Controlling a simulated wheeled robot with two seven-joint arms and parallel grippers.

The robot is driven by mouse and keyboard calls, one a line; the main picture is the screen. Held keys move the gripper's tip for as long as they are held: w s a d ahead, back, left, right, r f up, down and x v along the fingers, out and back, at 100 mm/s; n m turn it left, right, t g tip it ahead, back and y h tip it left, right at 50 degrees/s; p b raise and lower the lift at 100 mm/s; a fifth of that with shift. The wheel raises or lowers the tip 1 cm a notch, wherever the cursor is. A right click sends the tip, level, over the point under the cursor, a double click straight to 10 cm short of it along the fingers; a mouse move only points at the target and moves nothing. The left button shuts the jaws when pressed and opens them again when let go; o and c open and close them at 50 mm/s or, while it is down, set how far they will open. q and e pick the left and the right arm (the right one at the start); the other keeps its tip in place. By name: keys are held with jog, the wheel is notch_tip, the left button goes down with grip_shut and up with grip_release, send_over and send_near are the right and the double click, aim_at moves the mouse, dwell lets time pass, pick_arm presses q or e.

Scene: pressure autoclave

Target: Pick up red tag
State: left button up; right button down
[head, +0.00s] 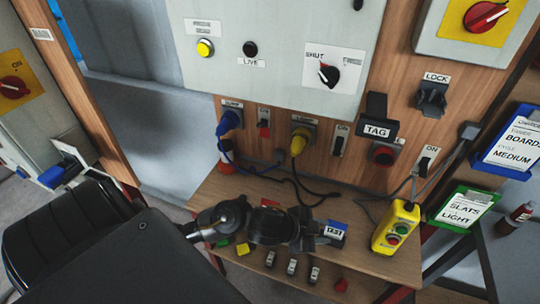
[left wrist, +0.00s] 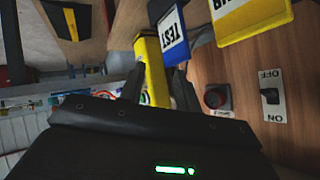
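A small flat red piece (head: 270,203), which looks like the red tag, lies on the wooden shelf in the head view, partly hidden behind my left wrist. I cannot read any writing on it. My left gripper (head: 318,235) is low over the shelf, to the right of the red piece and beside a blue tag (head: 337,229). In the left wrist view my left gripper (left wrist: 159,84) has its two dark fingers apart with nothing held between them. No red tag can be made out in that view. My right gripper is not in view.
A yellow button pendant (head: 396,228) stands on the shelf's right. Black cables (head: 300,185) loop over the back. Green (head: 222,243) and yellow (head: 243,249) pieces lie near the front edge. Switches line the panel behind. A blue TEST tag (left wrist: 172,28) shows in the left wrist view.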

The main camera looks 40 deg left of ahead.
pick_arm(q)
jog(key=w+a+m+g+h, duration=0.1)
jog(key=w+a+m+g, duration=0.1)
jog(key=w+a+m, duration=0.15)
jog(key=g+y, duration=0.3)
jog(key=g, duration=0.3)
send_near(272, 207)
jog(key=shift+n+h, duration=0.3)
jog(key=shift+n, duration=0.15)
jog(key=x, duration=0.4)
jog(key=p+x, duration=0.1)
jog(key=shift+w+a+f, duration=0.25)
jog(key=shift+w+f, duration=0.05)
jog(key=shift+f, duration=0.2)
jog(key=p+x, duration=0.1)
jog(key=x, duration=0.4)
jog(key=shift+s, duration=0.1)
jog(key=shift+c, duration=0.4)
grip_shut()
